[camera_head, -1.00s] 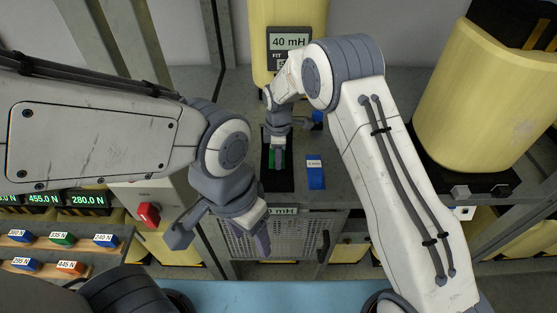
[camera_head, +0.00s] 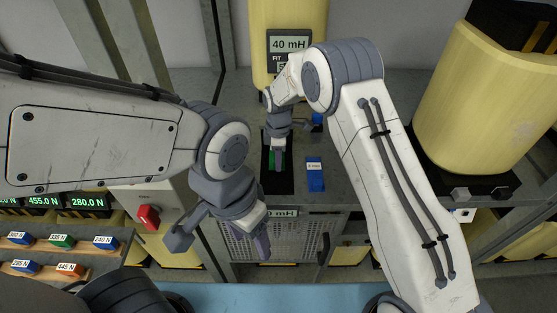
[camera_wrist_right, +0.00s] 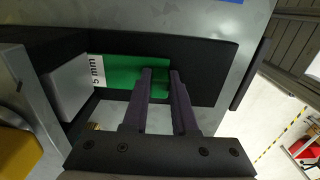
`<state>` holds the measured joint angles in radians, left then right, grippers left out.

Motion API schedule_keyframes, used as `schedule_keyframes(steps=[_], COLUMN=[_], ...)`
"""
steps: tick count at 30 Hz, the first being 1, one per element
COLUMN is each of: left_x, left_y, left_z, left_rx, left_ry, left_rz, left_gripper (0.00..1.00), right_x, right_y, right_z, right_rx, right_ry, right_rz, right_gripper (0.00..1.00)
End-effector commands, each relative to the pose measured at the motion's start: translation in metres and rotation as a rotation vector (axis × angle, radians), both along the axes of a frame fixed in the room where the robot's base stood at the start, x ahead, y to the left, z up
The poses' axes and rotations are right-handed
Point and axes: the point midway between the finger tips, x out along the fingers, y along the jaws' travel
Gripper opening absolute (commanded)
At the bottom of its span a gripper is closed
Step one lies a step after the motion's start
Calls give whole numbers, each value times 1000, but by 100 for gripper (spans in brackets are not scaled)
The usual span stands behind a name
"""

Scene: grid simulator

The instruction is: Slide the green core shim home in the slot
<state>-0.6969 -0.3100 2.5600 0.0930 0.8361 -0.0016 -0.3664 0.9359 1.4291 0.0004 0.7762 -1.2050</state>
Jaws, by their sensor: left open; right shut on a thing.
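The green core shim (camera_wrist_right: 120,86), marked "5 mm", lies in a dark slot (camera_wrist_right: 210,62) in the right wrist view. My right gripper (camera_wrist_right: 160,84) is shut on it, its two fingers on the shim's near part. In the head view the green shim (camera_head: 273,160) shows partly below my right gripper (camera_head: 277,146), over the black slot strip (camera_head: 278,187). A pale grey block stands by the shim's far end. My left gripper (camera_head: 222,240) is open and empty, low in front of the cabinet, apart from the shim.
A blue block (camera_head: 315,173) stands on the grey bench just right of the slot. A yellow coil with a "40 mH" display (camera_head: 290,43) is behind it. A large yellow cylinder (camera_head: 475,95) stands at right. Labelled coloured blocks sit on racks at lower left, near a red knob (camera_head: 149,216).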

Motion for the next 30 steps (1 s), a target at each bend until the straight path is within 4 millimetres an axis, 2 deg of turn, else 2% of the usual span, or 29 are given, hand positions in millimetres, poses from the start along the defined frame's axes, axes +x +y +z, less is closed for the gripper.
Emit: schedule_keyframes(steps=[14, 15, 17, 18, 27, 30], left_x=[0, 0, 0, 0, 0, 0], left_y=[0, 0, 0, 0, 0, 0], left_z=[0, 0, 0, 0, -1, -5], left_rx=[0, 0, 0, 0, 0, 0], left_ry=[0, 0, 0, 0, 0, 0], left_rz=[0, 0, 0, 0, 0, 0], left_gripper=[62, 62, 62, 62, 62, 62], right_x=[9, 9, 9, 9, 9, 10], right_y=[0, 0, 0, 0, 0, 0], right_z=[0, 0, 0, 0, 1, 6], right_rx=[0, 0, 0, 0, 0, 1], right_ry=[-1, 0, 0, 0, 0, -2], right_rz=[0, 0, 0, 0, 0, 0], right_gripper=[0, 30, 53, 61, 61, 61])
